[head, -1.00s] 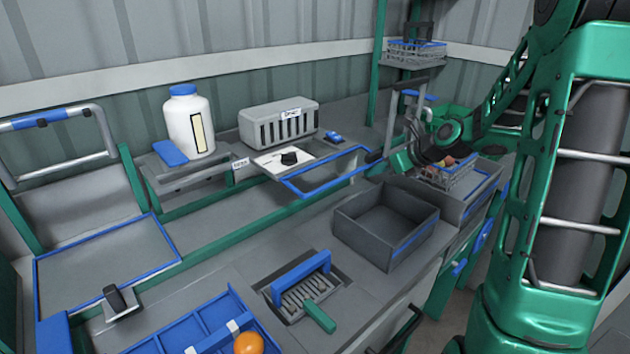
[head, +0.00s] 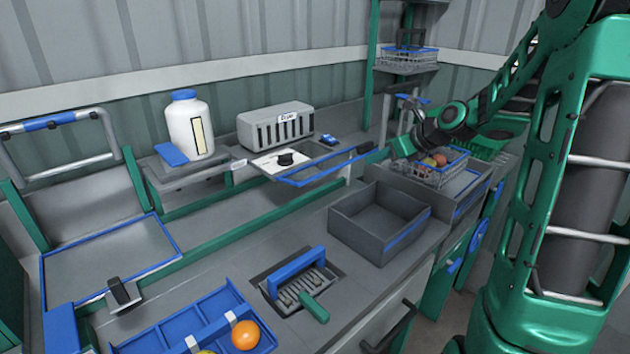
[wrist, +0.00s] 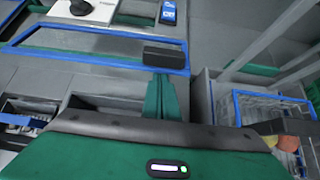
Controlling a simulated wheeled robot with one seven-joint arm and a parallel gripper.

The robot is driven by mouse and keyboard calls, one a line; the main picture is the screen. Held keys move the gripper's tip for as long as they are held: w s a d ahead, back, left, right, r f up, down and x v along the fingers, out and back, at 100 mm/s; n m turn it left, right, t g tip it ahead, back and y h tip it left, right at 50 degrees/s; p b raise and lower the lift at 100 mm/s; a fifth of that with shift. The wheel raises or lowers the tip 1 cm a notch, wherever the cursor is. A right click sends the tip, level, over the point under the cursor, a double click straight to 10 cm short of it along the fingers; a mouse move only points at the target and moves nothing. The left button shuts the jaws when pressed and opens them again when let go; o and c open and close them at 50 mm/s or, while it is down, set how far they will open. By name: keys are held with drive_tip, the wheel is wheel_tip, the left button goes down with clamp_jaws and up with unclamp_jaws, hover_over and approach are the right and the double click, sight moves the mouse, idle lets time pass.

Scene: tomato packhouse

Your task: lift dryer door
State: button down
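The dryer (head: 276,128) is a grey slotted box with a label, against the wall. Its door (head: 310,181) is a blue-framed, see-through panel in front, with its front edge tilted up. The door's blue frame (wrist: 60,54) also crosses the upper wrist view, with a dark handle (wrist: 163,54) near its right end. My gripper (head: 376,151) reaches the handle from the right. The exact contact is partly hidden.
A white plate with a black knob (head: 285,159) lies beside the door. A grey bin (head: 350,237) stands in front. A wire basket with produce (head: 428,175) is at right. A white bottle (head: 189,125) stands left of the dryer.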

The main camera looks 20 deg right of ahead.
drive_tip(key=shift+r, duration=0.2)
drive_tip(key=s+d, duration=0.2)
drive_tip(key=s, duration=0.3)
drive_tip(key=shift+s+d, duration=0.15)
drive_tip(key=shift+s, duration=0.15)
idle(0.5)
idle(0.3)
